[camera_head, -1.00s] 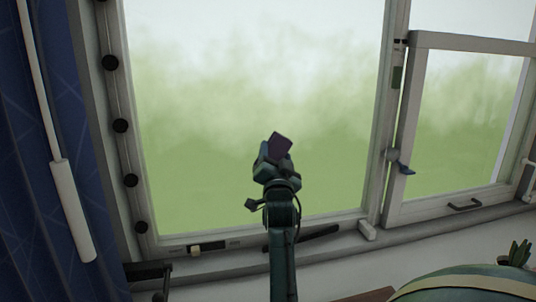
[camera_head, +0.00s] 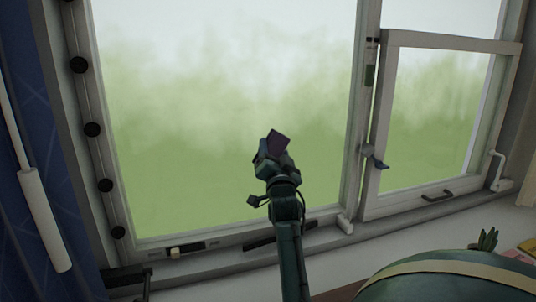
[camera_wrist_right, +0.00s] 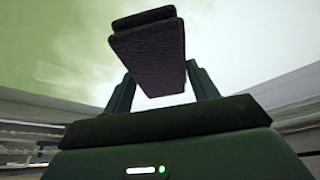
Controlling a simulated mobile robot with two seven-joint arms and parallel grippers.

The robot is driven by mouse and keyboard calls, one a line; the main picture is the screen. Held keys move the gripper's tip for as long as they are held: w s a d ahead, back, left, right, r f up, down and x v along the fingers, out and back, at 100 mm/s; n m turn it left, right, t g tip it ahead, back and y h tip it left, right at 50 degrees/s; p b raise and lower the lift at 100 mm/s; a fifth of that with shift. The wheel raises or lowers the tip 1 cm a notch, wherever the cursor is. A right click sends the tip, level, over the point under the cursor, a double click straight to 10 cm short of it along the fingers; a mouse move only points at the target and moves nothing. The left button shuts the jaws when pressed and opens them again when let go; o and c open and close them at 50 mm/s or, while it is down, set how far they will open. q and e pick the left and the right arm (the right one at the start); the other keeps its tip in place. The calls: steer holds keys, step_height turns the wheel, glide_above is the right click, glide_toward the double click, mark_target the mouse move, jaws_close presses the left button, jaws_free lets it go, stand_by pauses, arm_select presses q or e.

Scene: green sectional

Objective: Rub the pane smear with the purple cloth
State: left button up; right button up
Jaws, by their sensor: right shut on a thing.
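The purple cloth (camera_head: 278,143) is a small dark purple folded pad at the tip of my right gripper (camera_head: 271,156). My right gripper is shut on it, in front of the large window pane (camera_head: 180,130). In the right wrist view the cloth (camera_wrist_right: 150,58) sits between the two fingers, with the pale green and white pane beyond. I cannot tell whether the cloth touches the glass. The pane shows blurred green and white, and I cannot pick out a distinct smear. My left gripper is not in view.
A smaller window casement (camera_head: 430,120) with a handle stands at the right. A blue curtain (camera_head: 30,200) with a white rod hangs at the left. The sill (camera_head: 215,262) runs below the pane. A rounded green thing (camera_head: 440,278) is at the lower right.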

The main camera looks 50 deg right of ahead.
steer(key=shift+s+d, duration=0.5)
steer(key=shift+d, duration=0.35)
steer(key=shift+s+d, duration=0.45)
steer(key=shift+d, duration=0.45)
steer(key=shift+s+d, duration=0.5)
steer(key=shift+d, duration=0.35)
steer(key=shift+s+a, duration=0.5)
steer(key=shift+s, duration=0.35)
steer(key=shift+s+a, duration=0.45)
steer(key=shift+s, duration=0.45)
steer(key=shift+s+a, duration=0.5)
steer(key=shift+s, duration=0.35)
steer(key=shift+s+a, duration=0.4)
steer(key=shift+s, duration=0.3)
steer(key=shift+s+a, duration=0.35)
steer(key=shift+s, duration=0.3)
